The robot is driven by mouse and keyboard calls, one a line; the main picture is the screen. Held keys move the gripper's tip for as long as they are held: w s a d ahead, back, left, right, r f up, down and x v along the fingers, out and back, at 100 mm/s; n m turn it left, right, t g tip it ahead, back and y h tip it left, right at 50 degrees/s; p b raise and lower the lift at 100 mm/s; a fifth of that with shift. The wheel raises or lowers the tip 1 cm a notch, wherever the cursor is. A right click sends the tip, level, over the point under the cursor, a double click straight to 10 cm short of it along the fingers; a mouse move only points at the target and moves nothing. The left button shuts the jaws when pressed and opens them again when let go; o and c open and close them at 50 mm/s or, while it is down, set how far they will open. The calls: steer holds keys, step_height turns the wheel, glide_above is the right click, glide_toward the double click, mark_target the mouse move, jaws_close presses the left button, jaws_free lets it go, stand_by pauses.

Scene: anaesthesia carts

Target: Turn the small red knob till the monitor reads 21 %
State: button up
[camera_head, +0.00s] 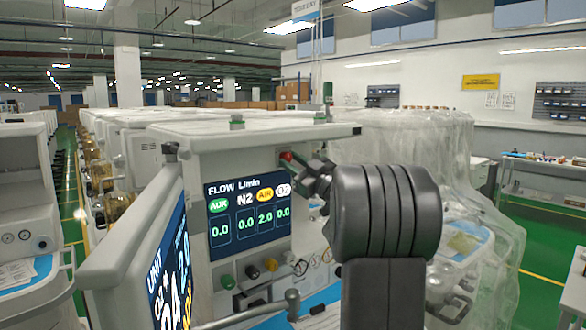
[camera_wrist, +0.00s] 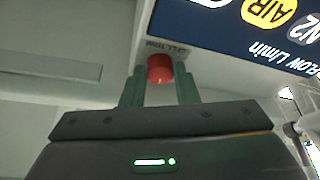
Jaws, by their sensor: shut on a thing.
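The small red knob (camera_wrist: 159,69) sits on the pale cart panel beside the flow screen, under the top's overhang. In the head view the red knob (camera_head: 286,156) shows at the panel's upper right, partly covered by my gripper (camera_head: 303,162). In the wrist view the two green fingers of my gripper (camera_wrist: 160,82) are shut on the knob, one on each side. The flow monitor (camera_head: 247,216) reads AUX 0.0, N2 0.0, AIR 2.0, O2 0.0 in L/min. A second monitor (camera_head: 171,270) at left is seen steeply from the side; its large figures are cut off and unclear.
Green, black and orange knobs (camera_head: 253,271) line the panel below the flow screen. A metal arm (camera_head: 262,312) juts out at the lower front. A plastic-wrapped cart (camera_head: 405,140) stands behind at right. Open green floor (camera_head: 545,250) lies further right.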

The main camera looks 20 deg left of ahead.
steer(key=shift+w+d+n+g+b, duration=0.1)
steer(key=shift+n+g+b, duration=0.2)
steer(key=shift+n+g, duration=0.7)
steer(key=shift+w+n+g+b, duration=0.1)
steer(key=shift+n+g+b, duration=0.2)
steer(key=shift+n, duration=1.4)
steer(key=o, duration=1)
steer(key=shift+r, duration=0.1)
steer(key=b+v, duration=0.2)
steer(key=v, duration=1.2)
steer(key=shift+r, duration=0.2)
